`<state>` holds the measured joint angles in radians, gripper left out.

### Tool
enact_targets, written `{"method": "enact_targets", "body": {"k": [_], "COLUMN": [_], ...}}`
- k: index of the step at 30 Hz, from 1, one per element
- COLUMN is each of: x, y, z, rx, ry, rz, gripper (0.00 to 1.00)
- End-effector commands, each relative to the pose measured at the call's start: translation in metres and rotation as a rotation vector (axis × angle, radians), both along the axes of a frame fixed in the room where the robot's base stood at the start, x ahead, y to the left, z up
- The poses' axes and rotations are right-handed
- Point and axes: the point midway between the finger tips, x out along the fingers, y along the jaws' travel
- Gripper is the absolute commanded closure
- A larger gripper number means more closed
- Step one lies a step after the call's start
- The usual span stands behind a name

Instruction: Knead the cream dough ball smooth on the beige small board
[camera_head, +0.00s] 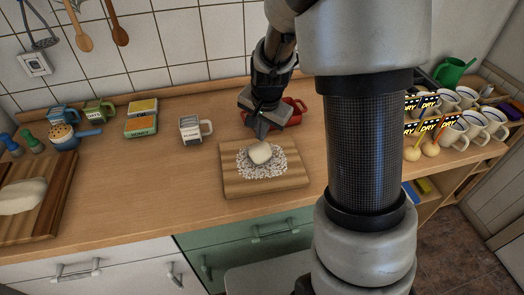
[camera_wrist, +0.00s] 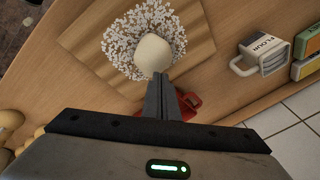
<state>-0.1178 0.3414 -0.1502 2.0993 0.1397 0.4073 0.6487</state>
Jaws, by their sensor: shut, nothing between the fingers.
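The cream dough ball (camera_head: 261,153) sits on a patch of white flour on the beige small board (camera_head: 235,184). In the wrist view the dough ball (camera_wrist: 153,54) looks rounded, with flour spread around it on the board (camera_wrist: 195,25). My gripper (camera_head: 262,133) is shut and empty, pointing down at the back edge of the dough. In the wrist view its closed fingertips (camera_wrist: 160,76) meet the dough's outline; I cannot tell whether they touch it or hover just above.
A flour mug (camera_head: 191,130) stands left of the board, and a red pot (camera_head: 294,108) is behind it. A darker board with a larger dough piece (camera_head: 22,197) lies far left. Mugs (camera_head: 467,98) and "DRY" signs crowd the right. The counter between the two boards is clear.

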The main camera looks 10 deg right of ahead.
Motion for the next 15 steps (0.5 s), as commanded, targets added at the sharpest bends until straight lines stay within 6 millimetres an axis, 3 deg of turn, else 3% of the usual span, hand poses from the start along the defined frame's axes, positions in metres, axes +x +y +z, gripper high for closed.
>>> {"method": "enact_targets", "body": {"k": [15], "x": [-0.0002], "y": [0.0001], "z": [-0.0074], "rx": [0.001], "ry": [0.001], "rz": [0.000], "gripper": [1.00]}}
